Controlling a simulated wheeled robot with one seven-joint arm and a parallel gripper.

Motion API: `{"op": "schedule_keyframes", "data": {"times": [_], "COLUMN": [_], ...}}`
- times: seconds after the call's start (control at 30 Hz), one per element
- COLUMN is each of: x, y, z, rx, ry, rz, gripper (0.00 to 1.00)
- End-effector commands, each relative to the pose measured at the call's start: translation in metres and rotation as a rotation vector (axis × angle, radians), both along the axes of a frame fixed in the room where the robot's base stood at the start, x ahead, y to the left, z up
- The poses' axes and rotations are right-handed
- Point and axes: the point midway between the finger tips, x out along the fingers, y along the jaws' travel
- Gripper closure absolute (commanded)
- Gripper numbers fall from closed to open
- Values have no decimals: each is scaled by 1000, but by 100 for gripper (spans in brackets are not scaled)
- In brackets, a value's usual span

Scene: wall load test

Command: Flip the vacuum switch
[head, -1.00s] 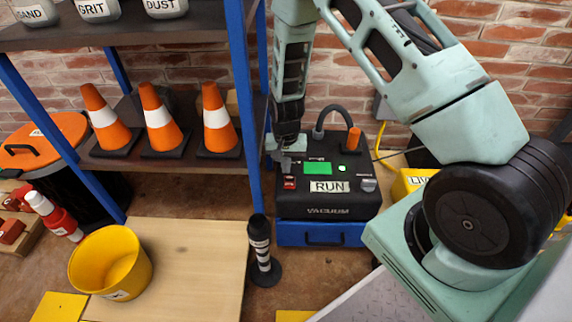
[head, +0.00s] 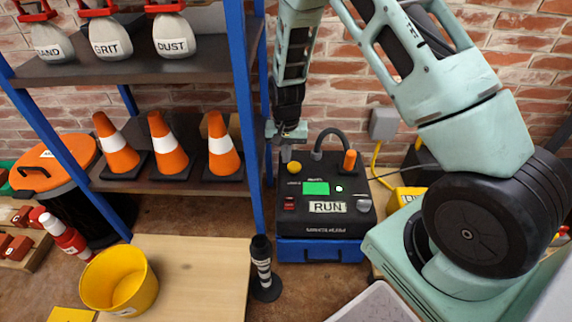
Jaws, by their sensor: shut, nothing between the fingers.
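The vacuum (head: 318,225) is a black box on a blue base standing on the floor against the brick wall. Its top has a lit green screen (head: 316,188), a small green light, a RUN label (head: 327,207), an orange knob and a yellow button (head: 294,167). A red switch (head: 289,203) sits at the left of the panel; its exact position is too small to tell. My gripper (head: 286,154) is shut and empty, pointing down above the yellow button at the back left of the vacuum, apart from the red switch.
A blue-framed shelf with orange cones (head: 168,148) and labelled weights (head: 175,36) stands at left. A yellow bucket (head: 119,281) rests on a wooden board (head: 200,265). A grey wall box (head: 384,124) with a yellow cable is behind.

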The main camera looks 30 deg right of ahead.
Motion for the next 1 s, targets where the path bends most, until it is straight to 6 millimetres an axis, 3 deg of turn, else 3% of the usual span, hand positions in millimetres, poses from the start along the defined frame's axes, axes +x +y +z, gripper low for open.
{"op": "schedule_keyframes", "data": {"times": [0.2,0.8,0.87,1.0], "x": [3,3,2,-8], "y": [-2,-2,-1,2], "z": [17,19,24,56], "rx": [0,1,1,3], "ry": [0,-1,-7,-37], "rz": [0,1,10,67], "gripper": [100,100,100,100]}}
